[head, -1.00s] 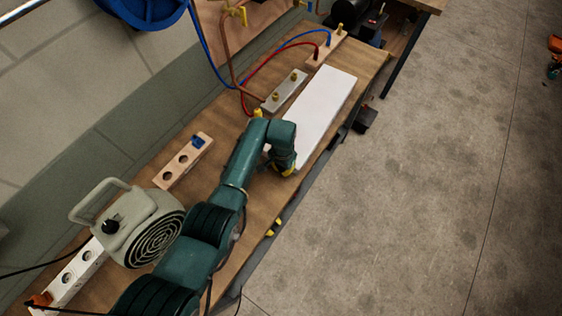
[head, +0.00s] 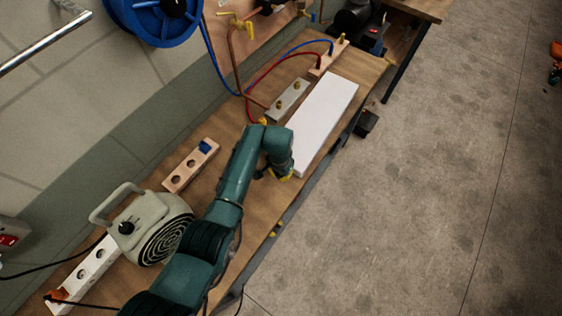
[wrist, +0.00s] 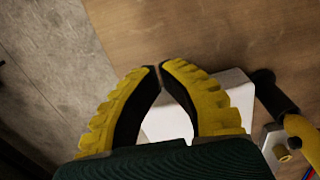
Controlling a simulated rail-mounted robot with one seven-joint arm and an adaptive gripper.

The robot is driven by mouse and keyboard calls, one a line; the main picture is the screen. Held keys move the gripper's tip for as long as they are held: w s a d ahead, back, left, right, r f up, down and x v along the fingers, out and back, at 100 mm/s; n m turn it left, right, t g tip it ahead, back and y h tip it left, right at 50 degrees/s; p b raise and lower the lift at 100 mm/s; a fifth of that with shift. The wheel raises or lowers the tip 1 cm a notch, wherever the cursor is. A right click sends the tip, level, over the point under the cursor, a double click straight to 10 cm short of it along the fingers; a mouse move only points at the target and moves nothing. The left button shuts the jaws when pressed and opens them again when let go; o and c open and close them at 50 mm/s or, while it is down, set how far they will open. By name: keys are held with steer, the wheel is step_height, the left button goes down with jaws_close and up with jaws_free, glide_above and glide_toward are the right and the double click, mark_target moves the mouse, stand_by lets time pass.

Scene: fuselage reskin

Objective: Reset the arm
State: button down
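My gripper (head: 284,176) hangs over the wooden bench (head: 225,140), at the near end of a long white panel (head: 328,115). In the wrist view my gripper (wrist: 158,68) has two curved yellow-and-black fingers. Their tips meet or nearly meet, and nothing shows held between them. The white panel (wrist: 168,122) shows below, through the gap between the fingers and beside the right finger. In the head view my wrist partly hides the gripper. Its height above the bench is hard to tell.
A fan heater (head: 150,228) and a socket block (head: 190,166) stand on the bench left of my arm. A metal plate with brass fittings (head: 288,100) and red and blue hoses lie beyond. A blue reel (head: 165,12) is on the wall. The floor (head: 440,180) at right is largely clear.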

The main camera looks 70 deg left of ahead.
steer(key=shift+d+r, duration=0.1)
steer(key=shift+r, duration=2.15)
